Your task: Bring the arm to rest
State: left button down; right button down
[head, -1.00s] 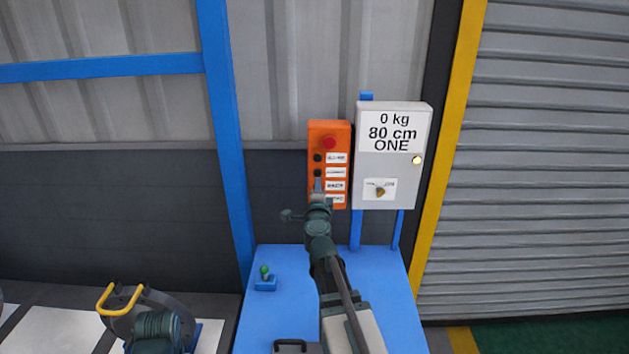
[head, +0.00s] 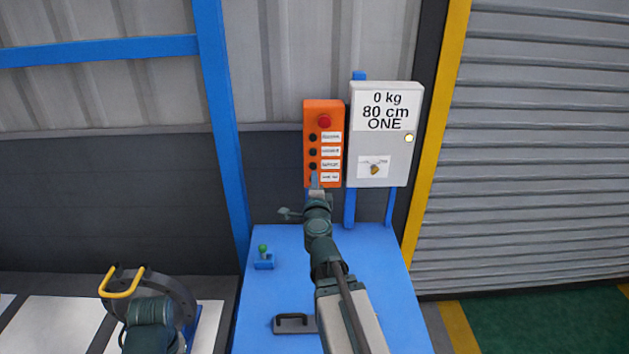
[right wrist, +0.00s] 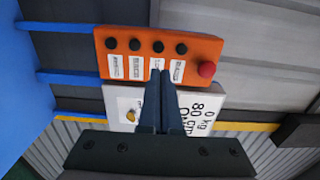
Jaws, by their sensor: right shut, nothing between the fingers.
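My right gripper (head: 315,181) is shut and empty. In the head view its tip shows in front of the lower edge of the orange button box (head: 310,130). In the right wrist view the two dark fingers of the gripper (right wrist: 160,75) lie together, pointing at the orange box (right wrist: 205,50), and their tips overlap its label area. Whether they touch the box cannot be told. The box has a red knob and several black buttons with white labels; the fourth black button lies just above the fingertips in the head view.
A grey cabinet (head: 400,145) reading "0 kg 80 cm ONE" stands right of the box. A machine with a yellow handle (head: 122,290) is at lower left. A shutter (head: 540,150) is at right.

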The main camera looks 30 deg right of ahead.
jog(key=w+a+f+n+y, duration=0.2)
jog(key=a+n+y, duration=0.45)
jog(key=a, duration=0.55)
jog(key=w+a+f+n+y, duration=0.2)
jog(key=a+n+y, duration=0.4)
jog(key=a, duration=0.6)
jog(key=s+a+f+n+g+y, duration=0.2)
jog(key=s+a+f+n+g, duration=0.15)
jog(key=a+f+n, duration=0.4)
jog(key=s+a+f+n+g+h, duration=0.1)
jog(key=s+a+f+n+g, duration=0.4)
jog(key=s+a+f+g, duration=0.5)
jog(key=s+d+n+g+h, duration=0.1)
jog(key=s+d+h, duration=0.1)
jog(key=s, duration=0.3)
jog(key=s+d+f+n+g+h+b, duration=0.1)
jog(key=s+d+h, duration=0.1)
jog(key=s+h, duration=0.2)
jog(key=shift+s+d+f+n, duration=0.3)
jog(key=shift+s+n, duration=0.1)
jog(key=shift+s, duration=0.75)
